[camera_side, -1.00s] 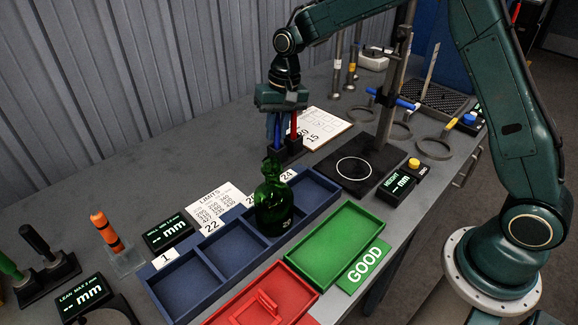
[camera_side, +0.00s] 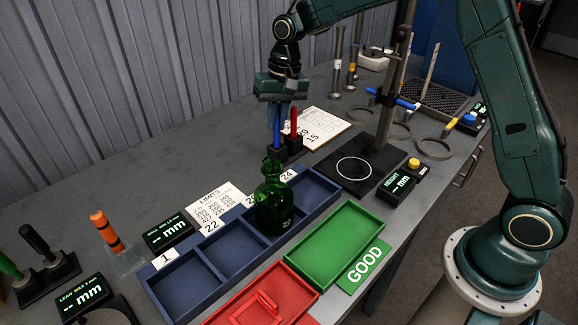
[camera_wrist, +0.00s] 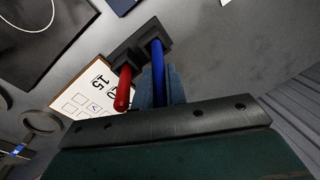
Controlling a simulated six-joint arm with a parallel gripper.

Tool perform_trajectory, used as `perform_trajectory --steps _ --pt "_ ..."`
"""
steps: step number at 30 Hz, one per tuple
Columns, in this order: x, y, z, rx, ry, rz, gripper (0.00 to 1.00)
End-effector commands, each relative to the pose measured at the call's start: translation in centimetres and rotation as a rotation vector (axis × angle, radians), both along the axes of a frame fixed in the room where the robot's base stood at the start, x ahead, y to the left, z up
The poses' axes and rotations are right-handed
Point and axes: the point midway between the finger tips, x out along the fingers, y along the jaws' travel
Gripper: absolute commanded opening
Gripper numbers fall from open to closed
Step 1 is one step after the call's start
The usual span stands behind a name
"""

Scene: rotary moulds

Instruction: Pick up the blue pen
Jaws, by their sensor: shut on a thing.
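The blue pen (camera_side: 277,132) stands upright at the dark pen holder (camera_side: 292,147), left of a red pen (camera_side: 293,122). My gripper (camera_side: 274,120) is above the holder, pointing down, and is shut on the upper part of the blue pen. In the wrist view the blue pen (camera_wrist: 158,68) runs from between the fingers (camera_wrist: 160,92) to the holder (camera_wrist: 126,50). The red pen (camera_wrist: 123,87) stands close beside the fingers. I cannot tell whether the blue pen's lower end is still inside the holder.
A green bottle (camera_side: 273,200) stands in front of the holder, at the blue compartment tray (camera_side: 195,252). A green tray (camera_side: 340,240) and a red tray (camera_side: 262,300) are nearer. A paper sheet (camera_side: 322,124) lies behind, and a stand (camera_side: 390,120) rises to the right.

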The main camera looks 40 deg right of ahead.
Motion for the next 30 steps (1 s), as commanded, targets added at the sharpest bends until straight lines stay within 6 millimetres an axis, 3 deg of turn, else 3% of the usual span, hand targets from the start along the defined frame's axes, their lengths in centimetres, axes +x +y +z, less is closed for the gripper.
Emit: perform_trajectory --steps 18,30 --pt "0.1 -0.1 12.7 -0.001 -0.006 0.000 0.00" --pt "0.0 0.0 15.1 0.001 0.000 -0.001 0.00"
